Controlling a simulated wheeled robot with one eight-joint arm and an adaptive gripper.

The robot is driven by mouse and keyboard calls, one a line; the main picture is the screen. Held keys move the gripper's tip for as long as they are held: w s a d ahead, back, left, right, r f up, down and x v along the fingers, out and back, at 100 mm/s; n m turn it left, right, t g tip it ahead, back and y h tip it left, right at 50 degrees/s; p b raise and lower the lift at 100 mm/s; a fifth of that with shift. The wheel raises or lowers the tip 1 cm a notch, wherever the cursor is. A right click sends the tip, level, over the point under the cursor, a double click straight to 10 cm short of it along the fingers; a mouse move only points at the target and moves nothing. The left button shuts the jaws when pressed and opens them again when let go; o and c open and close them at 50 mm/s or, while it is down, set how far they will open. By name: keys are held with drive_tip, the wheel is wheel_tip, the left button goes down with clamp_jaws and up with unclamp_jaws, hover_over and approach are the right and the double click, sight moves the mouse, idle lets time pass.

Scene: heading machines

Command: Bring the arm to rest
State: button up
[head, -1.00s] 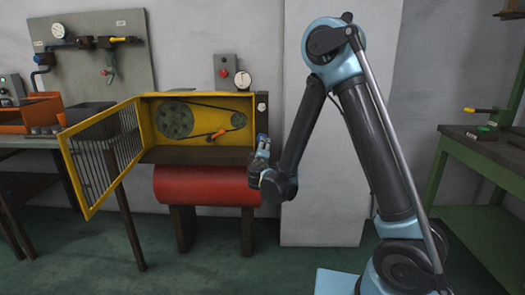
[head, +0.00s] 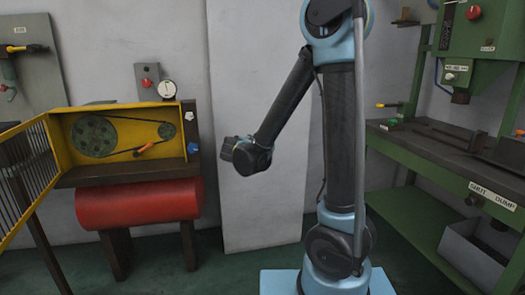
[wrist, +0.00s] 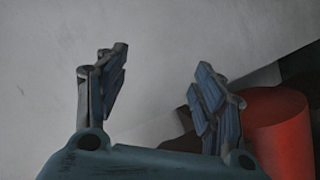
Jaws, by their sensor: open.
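My arm stands right of centre in the head view, bent at the elbow, with the forearm reaching down and left. Its wrist end hangs in front of a pale wall panel (head: 260,195); the fingers are hard to make out there. In the wrist view my gripper (wrist: 160,90) has its two fingers wide apart with nothing between them. The grey wall fills the space beyond the fingers. The red drum (head: 140,203) of the yellow machine (head: 85,175) is left of my gripper and apart from it. The drum also shows at the right in the wrist view (wrist: 280,130).
The yellow machine's barred door (head: 27,168) stands open at the left; a belt and pulleys (head: 95,135) show inside. A green bench (head: 420,150) with a green press (head: 475,50) stands at the right. A grey bin (head: 475,250) sits under it.

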drive_tip(key=s+d+f+m+g+h, duration=0.15)
drive_tip(key=s+d, duration=0.25)
drive_tip(key=d, duration=0.4)
drive_tip(key=s+d+m+g, duration=0.2)
drive_tip(key=s+d+g, duration=0.1)
drive_tip(key=s+d, duration=0.3)
drive_tip(key=s+d+f+m+g, duration=0.1)
drive_tip(key=s+d+m+g, duration=0.15)
drive_tip(key=d, duration=0.65)
drive_tip(key=s+d+f+m+g+y, duration=0.1)
drive_tip(key=s+f+m+g+y, duration=0.1)
drive_tip(key=s, duration=0.9)
drive_tip(key=s+d+f+m+g+y, duration=0.1)
drive_tip(key=s+f, duration=0.4)
drive_tip(key=s, duration=0.6)
drive_tip(key=shift+d+m+g+y, duration=0.4)
drive_tip(key=shift+m+g, duration=0.2)
drive_tip(key=shift+g, duration=0.2)
drive_tip(key=shift+w+f, duration=0.2)
drive_tip(key=shift+w, duration=0.2)
